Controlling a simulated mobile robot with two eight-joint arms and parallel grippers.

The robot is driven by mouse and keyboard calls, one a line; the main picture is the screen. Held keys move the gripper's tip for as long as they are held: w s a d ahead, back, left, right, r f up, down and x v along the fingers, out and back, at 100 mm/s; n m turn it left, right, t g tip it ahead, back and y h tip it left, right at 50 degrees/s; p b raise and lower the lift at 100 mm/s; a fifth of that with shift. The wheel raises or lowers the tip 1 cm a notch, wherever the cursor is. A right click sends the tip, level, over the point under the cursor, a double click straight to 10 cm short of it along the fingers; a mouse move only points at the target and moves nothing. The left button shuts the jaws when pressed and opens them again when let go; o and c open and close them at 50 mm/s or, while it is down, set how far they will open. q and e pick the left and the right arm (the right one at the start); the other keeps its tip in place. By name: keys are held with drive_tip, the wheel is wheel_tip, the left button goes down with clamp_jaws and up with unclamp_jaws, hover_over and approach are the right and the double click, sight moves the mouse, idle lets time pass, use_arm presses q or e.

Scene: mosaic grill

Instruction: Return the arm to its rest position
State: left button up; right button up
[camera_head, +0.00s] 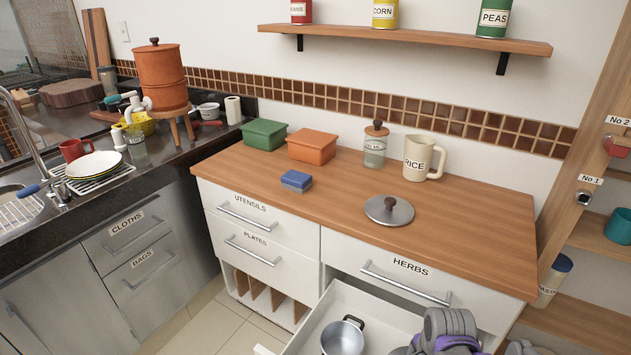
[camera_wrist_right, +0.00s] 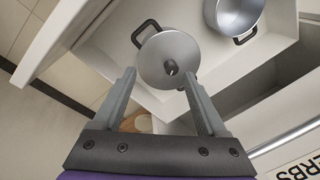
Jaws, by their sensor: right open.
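My right arm (camera_head: 448,328), grey and purple, is at the bottom right in the head view, over the open drawer (camera_head: 372,309) below the HERBS drawer. Its fingertips are hidden there. In the right wrist view my right gripper (camera_wrist_right: 158,76) is open, its two fingers apart. A round grey lidded pot (camera_wrist_right: 160,52) with a dark knob and dark loop handles shows between and beyond the fingers. I cannot tell how far below it is, but no grip on it shows. My left gripper is not in view.
An open steel pot (camera_wrist_right: 234,12) lies in the drawer; a pot (camera_head: 343,338) also shows in the head view. The wooden counter (camera_head: 470,212) above holds a loose lid (camera_head: 389,210), a RICE jug (camera_head: 420,158), a jar (camera_head: 375,146) and boxes (camera_head: 312,146). Shelves (camera_head: 590,240) stand at the right.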

drive_tip(key=s+a+r+n+t, duration=0.1)
drive_tip(key=s+a+n, duration=0.2)
drive_tip(key=s+n, duration=0.5)
drive_tip(key=s+a+r+n+t, duration=0.1)
drive_tip(key=s+a+n+t, duration=0.1)
drive_tip(key=s+n, duration=0.55)
use_arm(q)
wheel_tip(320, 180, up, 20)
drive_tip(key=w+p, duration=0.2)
drive_tip(key=p, duration=1.5)
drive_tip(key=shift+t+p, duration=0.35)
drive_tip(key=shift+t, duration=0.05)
use_arm(e)
wheel_tip(320, 180, up, 19)
drive_tip(key=w, duration=0.2)
drive_tip(key=shift+w+r+t, duration=0.15)
drive_tip(key=shift+t, duration=0.15)
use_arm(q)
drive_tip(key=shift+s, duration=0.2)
use_arm(e)
drive_tip(key=shift+m, duration=0.25)
